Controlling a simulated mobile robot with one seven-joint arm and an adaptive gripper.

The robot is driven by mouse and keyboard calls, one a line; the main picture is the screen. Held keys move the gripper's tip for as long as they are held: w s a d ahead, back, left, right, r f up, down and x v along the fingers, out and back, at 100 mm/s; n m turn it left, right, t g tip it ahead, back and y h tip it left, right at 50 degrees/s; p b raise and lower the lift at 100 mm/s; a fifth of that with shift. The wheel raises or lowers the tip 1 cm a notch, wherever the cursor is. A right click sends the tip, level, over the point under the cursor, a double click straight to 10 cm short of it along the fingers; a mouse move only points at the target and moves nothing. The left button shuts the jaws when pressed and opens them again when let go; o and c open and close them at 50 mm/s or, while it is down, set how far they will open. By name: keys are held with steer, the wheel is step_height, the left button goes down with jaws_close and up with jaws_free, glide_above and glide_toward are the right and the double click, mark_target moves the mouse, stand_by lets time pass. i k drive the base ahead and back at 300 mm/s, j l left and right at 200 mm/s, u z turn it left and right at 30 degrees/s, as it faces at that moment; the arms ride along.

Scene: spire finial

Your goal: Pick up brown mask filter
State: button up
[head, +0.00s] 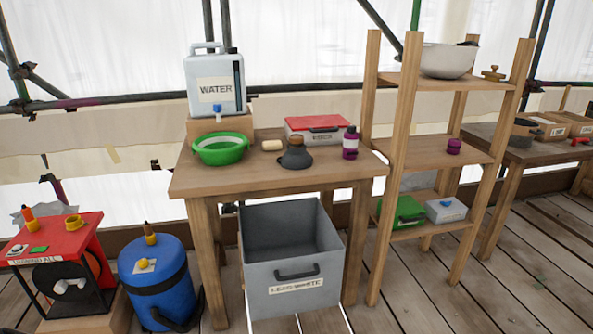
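I cannot pick out a brown mask filter for certain. A dark grey-brown rounded piece (296,154) with a narrow top sits on the wooden table, near its front edge; it may be a mask or its filter. A small purple cylinder (453,146) stands on the middle shelf of the wooden rack. A brownish, knobbed piece (493,73) lies on the rack's top shelf, right of a pale bowl. My gripper is not in view.
A grey lead-waste bin (291,272) stands below. The plank floor (420,295) at front right is clear.

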mark_target(295, 141)
steer(key=i+l+u, duration=0.1)
steer(key=i+l, duration=0.3)
steer(key=i+l+u, duration=0.1)
steer(key=i+l, duration=0.65)
steer(key=l, duration=0.15)
steer(key=i+l+u, duration=0.15)
steer(key=i+l, duration=0.25)
steer(key=i+l+u, duration=0.1)
steer(key=i+l, duration=0.25)
steer(key=l, duration=0.2)
